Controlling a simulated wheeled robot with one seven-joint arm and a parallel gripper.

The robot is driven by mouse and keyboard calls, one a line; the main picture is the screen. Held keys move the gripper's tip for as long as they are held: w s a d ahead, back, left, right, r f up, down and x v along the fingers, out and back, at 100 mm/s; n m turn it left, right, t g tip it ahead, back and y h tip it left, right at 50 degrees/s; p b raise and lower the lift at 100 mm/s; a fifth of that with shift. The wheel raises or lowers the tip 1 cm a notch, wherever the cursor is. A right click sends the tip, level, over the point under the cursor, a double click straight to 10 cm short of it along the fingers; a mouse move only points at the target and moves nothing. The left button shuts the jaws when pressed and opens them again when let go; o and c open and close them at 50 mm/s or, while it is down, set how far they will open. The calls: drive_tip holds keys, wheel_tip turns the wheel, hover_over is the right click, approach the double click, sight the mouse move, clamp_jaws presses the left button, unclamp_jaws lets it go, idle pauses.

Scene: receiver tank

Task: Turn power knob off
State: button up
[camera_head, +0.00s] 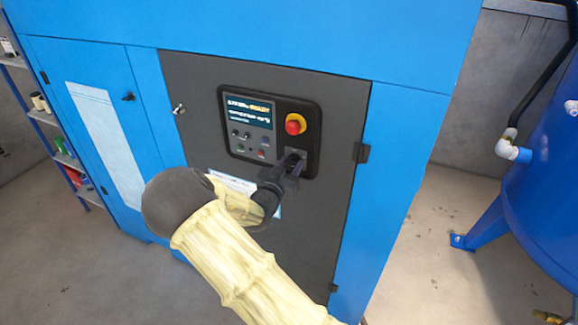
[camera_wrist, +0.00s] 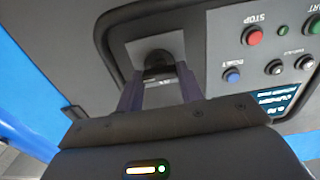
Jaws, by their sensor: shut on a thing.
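The black power knob (camera_wrist: 157,58) sits on a light grey square plate at the lower right corner of the control panel (camera_head: 228,97). In the wrist view my gripper (camera_wrist: 159,82) has one finger on each side of the knob and is shut on it. In the head view my gripper (camera_head: 287,167) reaches the panel below the red emergency button, and the knob is mostly hidden by the fingers. I cannot clearly read which way the knob points.
A red emergency button (camera_head: 295,124) on a yellow ring is just above the knob. A lit screen (camera_head: 248,110) and several small buttons, including a red STOP button (camera_wrist: 254,36), are nearby. A blue tank (camera_head: 545,185) stands at the right, with open floor between.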

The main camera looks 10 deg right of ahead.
drive_tip(key=shift+n, duration=0.5)
drive_tip(key=n+p, duration=0.1)
drive_tip(key=n, duration=0.2)
drive_tip(key=shift+a+n+p, duration=0.1)
drive_tip(key=shift+n+p, duration=0.25)
drive_tip(key=shift+n, duration=0.05)
drive_tip(key=n+p, duration=0.1)
drive_tip(key=n, duration=0.3)
drive_tip(key=shift+w+a, duration=0.1)
drive_tip(key=n+p, duration=0.2)
drive_tip(key=n, duration=0.3)
drive_tip(key=shift+f, duration=0.1)
drive_tip(key=n, duration=0.4)
drive_tip(key=shift+f+p, duration=0.1)
drive_tip(key=shift+p, duration=0.2)
drive_tip(key=o, duration=1)
